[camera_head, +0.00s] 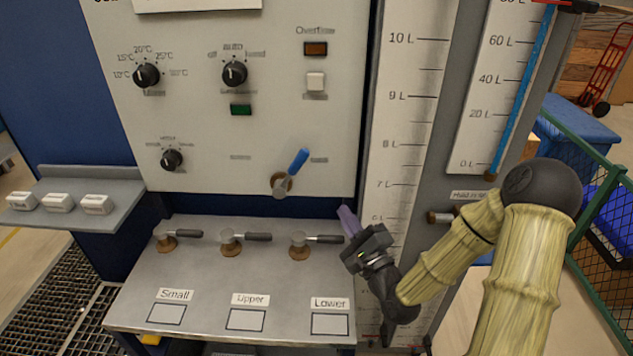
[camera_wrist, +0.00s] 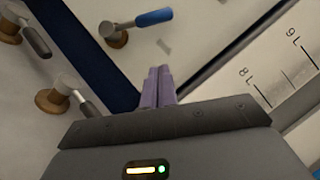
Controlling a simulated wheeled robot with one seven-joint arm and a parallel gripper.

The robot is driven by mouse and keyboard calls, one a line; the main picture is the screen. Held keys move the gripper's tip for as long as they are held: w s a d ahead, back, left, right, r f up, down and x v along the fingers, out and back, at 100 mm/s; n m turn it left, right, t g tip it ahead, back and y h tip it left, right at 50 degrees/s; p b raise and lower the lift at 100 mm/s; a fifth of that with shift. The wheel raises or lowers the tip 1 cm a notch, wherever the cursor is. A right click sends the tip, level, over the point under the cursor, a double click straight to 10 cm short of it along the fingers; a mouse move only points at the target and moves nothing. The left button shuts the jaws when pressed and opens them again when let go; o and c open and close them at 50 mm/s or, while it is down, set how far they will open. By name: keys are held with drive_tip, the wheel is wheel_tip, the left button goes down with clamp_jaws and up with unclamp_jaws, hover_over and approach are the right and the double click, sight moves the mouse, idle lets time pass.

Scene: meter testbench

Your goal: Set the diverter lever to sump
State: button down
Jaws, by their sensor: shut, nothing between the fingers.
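The diverter lever (camera_head: 298,162) has a blue handle on a round brass-coloured pivot, low on the white panel. Its handle tilts up and to the right, towards a small label (camera_head: 319,160); another label (camera_head: 240,157) is to its left. Both labels are too small to read. My gripper (camera_head: 348,220) is to the lower right of the lever, near the panel's lower right corner, apart from it. Its purple fingers are closed together and empty. In the wrist view, the fingertips (camera_wrist: 159,88) are below the lever (camera_wrist: 150,19), with a gap between them.
Below the lever, a grey shelf (camera_head: 130,310) carries several dark-handled valves, including the Lower valve (camera_head: 300,247). A litre scale (camera_head: 405,110) stands right of the panel, behind my arm. Knobs and buttons sit higher on the panel. The space before the lever is free.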

sight(291, 173)
drive_tip(key=s+a+r+p+x, duration=0.1)
drive_tip(key=a+p+x, duration=0.1)
drive_tip(key=x, duration=1)
drive_tip(key=shift+a+p, duration=0.25)
drive_tip(key=shift+p, duration=0.65)
drive_tip(key=shift+r, duration=0.15)
drive_tip(key=shift+w+r, duration=0.1)
drive_tip(key=shift+w, duration=0.05)
